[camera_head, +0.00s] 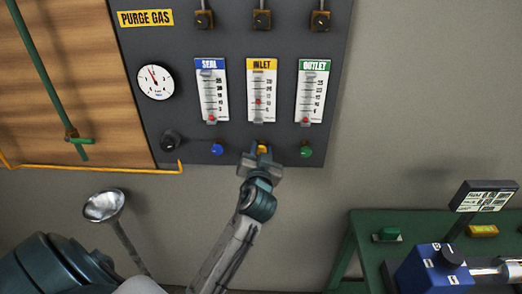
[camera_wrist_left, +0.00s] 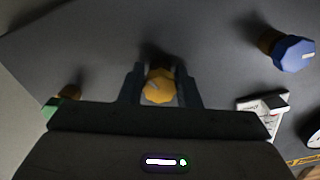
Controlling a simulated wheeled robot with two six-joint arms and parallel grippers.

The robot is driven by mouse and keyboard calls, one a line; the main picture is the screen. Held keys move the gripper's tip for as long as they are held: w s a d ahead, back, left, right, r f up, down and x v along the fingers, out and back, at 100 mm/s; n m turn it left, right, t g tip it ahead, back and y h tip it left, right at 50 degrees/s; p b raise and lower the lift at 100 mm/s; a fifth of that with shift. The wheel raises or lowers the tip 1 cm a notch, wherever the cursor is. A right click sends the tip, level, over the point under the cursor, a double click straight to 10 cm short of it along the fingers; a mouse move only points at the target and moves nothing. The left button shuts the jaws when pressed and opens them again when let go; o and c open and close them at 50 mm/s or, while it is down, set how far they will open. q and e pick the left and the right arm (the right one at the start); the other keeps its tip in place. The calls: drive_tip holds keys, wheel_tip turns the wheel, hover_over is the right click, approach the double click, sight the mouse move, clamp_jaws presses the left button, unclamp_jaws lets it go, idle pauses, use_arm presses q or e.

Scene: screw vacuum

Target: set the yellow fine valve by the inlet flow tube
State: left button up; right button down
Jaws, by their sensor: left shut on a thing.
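The yellow fine valve (camera_head: 263,149) is a small knob below the inlet flow tube (camera_head: 261,90) on the dark purge gas panel. My left gripper (camera_head: 261,159) reaches up from below and is shut on this knob. In the left wrist view the yellow knob (camera_wrist_left: 159,87) sits between the two fingers (camera_wrist_left: 161,88). The inlet tube carries a yellow label, and its red float sits around mid-scale. My right gripper is not in view.
The blue knob (camera_head: 217,149) and green knob (camera_head: 306,151) flank the yellow one closely. The seal tube (camera_head: 212,90) and outlet tube (camera_head: 312,91) stand beside the inlet tube. A pressure gauge (camera_head: 155,82) and black knob (camera_head: 171,141) are at left. A green bench (camera_head: 365,225) stands lower right.

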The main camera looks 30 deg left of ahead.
use_arm(q)
drive_tip(key=m+p, duration=0.1)
drive_tip(key=m, duration=0.2)
drive_tip(key=o, duration=1)
drive_tip(key=shift+b+v, duration=1.8)
drive_tip(key=shift+v, duration=3.65)
drive_tip(key=shift+a, duration=0.1)
